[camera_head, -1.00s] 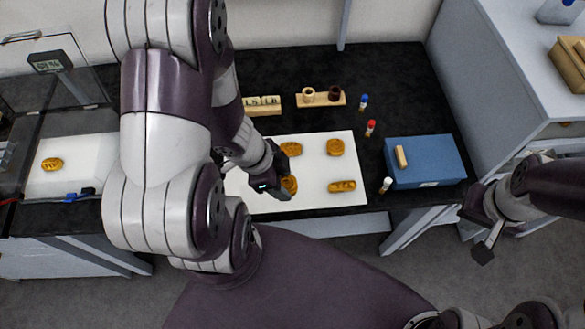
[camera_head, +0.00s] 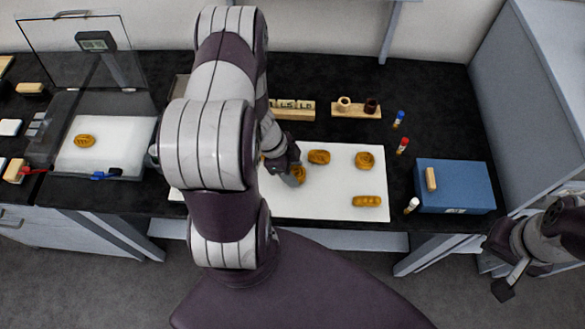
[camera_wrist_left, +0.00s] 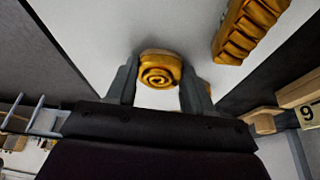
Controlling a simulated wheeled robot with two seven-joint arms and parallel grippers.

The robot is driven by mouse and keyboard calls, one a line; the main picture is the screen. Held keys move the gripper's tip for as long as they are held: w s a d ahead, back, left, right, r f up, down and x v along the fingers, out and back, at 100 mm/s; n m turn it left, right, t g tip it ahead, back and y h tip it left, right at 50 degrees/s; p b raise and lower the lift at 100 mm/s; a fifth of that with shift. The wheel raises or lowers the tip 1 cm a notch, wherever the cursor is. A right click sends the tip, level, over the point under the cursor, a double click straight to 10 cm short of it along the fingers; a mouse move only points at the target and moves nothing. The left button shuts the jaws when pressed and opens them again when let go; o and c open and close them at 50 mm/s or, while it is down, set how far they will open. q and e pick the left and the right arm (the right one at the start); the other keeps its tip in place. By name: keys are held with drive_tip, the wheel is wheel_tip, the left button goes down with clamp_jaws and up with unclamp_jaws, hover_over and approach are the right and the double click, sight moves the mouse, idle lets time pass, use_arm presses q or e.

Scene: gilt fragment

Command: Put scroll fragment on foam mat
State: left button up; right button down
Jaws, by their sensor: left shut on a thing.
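The scroll fragment, a gold piece with a spiral face, shows between my left fingers in the left wrist view (camera_wrist_left: 160,70). In the head view my left gripper (camera_head: 291,172) is shut on it, over the left part of a white mat (camera_head: 315,207). My fingers partly hide the fragment there, and its height above the mat is unclear. A second white pad (camera_head: 110,157) lies in an open clear-lidded case at the left, with a gold fragment (camera_head: 84,141) on it. I cannot tell which is foam. My right gripper (camera_head: 506,283) hangs at the lower right; its opening is unclear.
Other gold fragments (camera_head: 319,157) (camera_head: 364,159) (camera_head: 366,201) lie on the white mat. A blue box (camera_head: 460,187), several capped vials (camera_head: 402,146) and a wooden holder (camera_head: 356,110) stand right and behind. Lettered blocks (camera_head: 294,109) stand at the back.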

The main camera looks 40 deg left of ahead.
use_arm(q)
drive_tip(key=shift+f, duration=0.15)
drive_tip(key=o, duration=0.7)
drive_tip(key=shift+s+d, duration=0.1)
drive_tip(key=o, duration=0.3)
drive_tip(key=shift+s, duration=0.1)
